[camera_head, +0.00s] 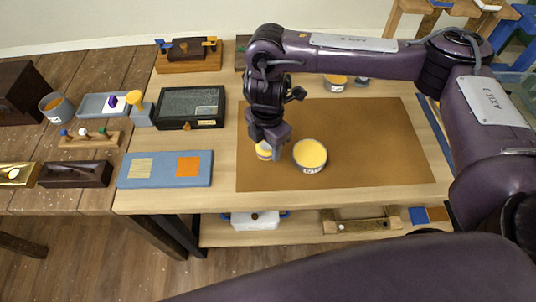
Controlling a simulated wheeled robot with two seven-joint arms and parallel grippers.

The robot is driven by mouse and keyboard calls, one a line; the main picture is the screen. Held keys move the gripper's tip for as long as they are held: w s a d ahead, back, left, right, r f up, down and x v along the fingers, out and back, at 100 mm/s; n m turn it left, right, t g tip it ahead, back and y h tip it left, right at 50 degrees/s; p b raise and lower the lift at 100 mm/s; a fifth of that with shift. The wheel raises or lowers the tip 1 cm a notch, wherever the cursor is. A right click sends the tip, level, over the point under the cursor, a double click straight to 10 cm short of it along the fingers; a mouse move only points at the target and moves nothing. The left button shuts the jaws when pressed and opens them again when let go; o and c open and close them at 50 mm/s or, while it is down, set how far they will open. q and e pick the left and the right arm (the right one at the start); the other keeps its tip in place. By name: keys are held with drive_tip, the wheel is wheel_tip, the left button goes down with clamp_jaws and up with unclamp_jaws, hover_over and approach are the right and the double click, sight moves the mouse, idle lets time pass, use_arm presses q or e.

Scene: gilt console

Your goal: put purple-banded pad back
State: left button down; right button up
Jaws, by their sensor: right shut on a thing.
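My right gripper (268,145) points down over the brown mat (380,150), its jaws shut on a small round yellow-and-pale thing (263,152). The gripper partly hides this thing; I cannot make out a purple band on it or tell whether it touches the mat. A round tub with a yellow top (310,153) and a pale label stands just right of the gripper. A small purple piece (112,101) shows at a grey-blue tray (93,107) on the left. A yellow round-topped pad (136,96) stands upright in a grey-blue block (141,116). My left gripper is out of view.
A blue board with a cream and an orange square (138,168) lies at the front left. More tubs (336,83) stand at the back. The mat's right part is clear.

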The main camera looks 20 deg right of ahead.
sight(268, 155)
drive_tip(key=shift+f, duration=0.4)
wheel_tip(268, 155, down, 3)
drive_tip(key=shift+s+f+b, duration=0.1)
drive_tip(key=shift+f+b, duration=0.05)
drive_tip(key=shift+b, duration=0.3)
drive_tip(key=shift+f, duration=0.2)
drive_tip(key=shift+f, duration=0.1)
drive_tip(key=o, duration=0.9)
drive_tip(key=shift+o, duration=0.2)
